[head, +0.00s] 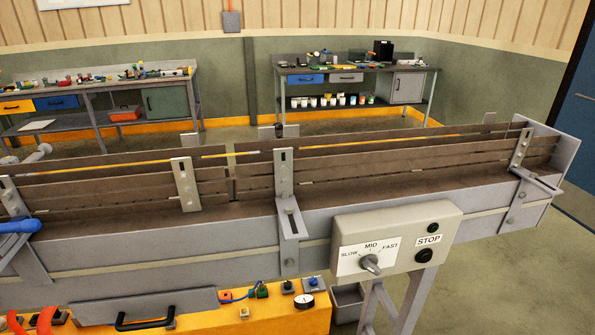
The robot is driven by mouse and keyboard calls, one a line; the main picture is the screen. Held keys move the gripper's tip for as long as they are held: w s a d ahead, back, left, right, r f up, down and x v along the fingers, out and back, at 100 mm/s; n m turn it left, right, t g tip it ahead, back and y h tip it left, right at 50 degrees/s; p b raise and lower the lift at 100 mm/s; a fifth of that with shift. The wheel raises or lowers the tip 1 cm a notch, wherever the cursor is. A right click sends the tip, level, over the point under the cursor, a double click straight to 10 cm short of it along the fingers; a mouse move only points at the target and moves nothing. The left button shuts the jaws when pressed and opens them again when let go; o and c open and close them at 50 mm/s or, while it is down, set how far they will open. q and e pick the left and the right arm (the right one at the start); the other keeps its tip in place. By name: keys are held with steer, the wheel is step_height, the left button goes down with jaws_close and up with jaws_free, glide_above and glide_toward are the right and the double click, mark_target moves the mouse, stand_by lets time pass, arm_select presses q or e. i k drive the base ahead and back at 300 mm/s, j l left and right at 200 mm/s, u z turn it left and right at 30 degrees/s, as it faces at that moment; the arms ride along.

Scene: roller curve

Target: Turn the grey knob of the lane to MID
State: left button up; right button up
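The grey knob (371,264) sits low on a white dial plate (352,260) on the left of a beige control box. The plate reads SLOW at left, MID at top and FAST at right. The knob's long grip looks slanted from upper left to lower right, off the MID line; which end is its pointer is too small to tell for sure. The control box (450,212) is fixed at the front of the lane (120,250). Nothing touches the knob. Neither of my grippers shows in the head view.
A black button (424,256) under a STOP label is right of the knob. Metal brackets (287,215) stick out along the lane's front. Workbenches (350,69) stand behind. A blue rod-like part (18,226) is at far left.

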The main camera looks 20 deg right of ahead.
mark_target(369, 262)
steer(key=l+z, duration=0.15)
steer(key=z, duration=1.15)
steer(key=i+j, duration=0.05)
